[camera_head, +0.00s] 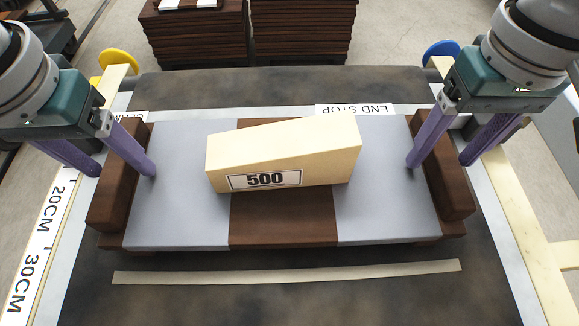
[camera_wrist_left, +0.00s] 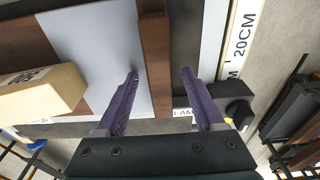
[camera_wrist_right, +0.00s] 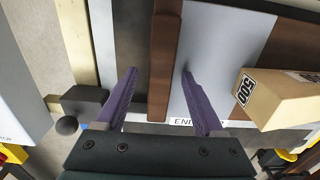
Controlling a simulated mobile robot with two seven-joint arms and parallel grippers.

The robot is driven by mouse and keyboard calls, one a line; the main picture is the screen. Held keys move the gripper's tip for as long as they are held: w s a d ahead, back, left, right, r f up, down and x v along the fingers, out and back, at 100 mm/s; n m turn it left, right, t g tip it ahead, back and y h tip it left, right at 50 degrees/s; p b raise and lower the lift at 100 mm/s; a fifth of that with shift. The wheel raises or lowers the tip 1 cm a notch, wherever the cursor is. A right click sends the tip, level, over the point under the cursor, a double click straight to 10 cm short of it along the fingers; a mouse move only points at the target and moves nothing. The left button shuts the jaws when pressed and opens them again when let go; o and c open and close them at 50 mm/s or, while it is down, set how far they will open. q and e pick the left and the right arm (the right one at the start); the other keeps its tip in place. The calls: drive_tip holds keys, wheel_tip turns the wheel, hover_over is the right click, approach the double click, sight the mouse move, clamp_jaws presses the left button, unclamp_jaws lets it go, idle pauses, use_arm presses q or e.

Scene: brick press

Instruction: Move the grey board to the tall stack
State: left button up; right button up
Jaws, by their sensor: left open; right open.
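The grey board (camera_head: 180,225) lies flat on the dark press table. It has two grey panels, a brown middle band (camera_head: 283,228) and a raised brown bar at each end. A cream block labelled 500 (camera_head: 285,155) rests on its middle. My left gripper (camera_head: 124,172) is open, its fingers on either side of the left end bar (camera_wrist_left: 155,50). My right gripper (camera_head: 438,163) is open, its fingers on either side of the right end bar (camera_wrist_right: 165,60).
An END STOP label (camera_head: 354,110) lies behind the board. A pale strip (camera_head: 290,273) lies in front of it on bare table. Side rails with 20CM and 30CM marks (camera_head: 45,240) run along the left.

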use_arm(q)
clamp_jaws()
use_arm(e)
clamp_jaws()
use_arm(q)
drive_tip(key=shift+r, duration=0.1)
use_arm(e)
drive_tip(key=shift+r, duration=0.1)
idle(1.0)
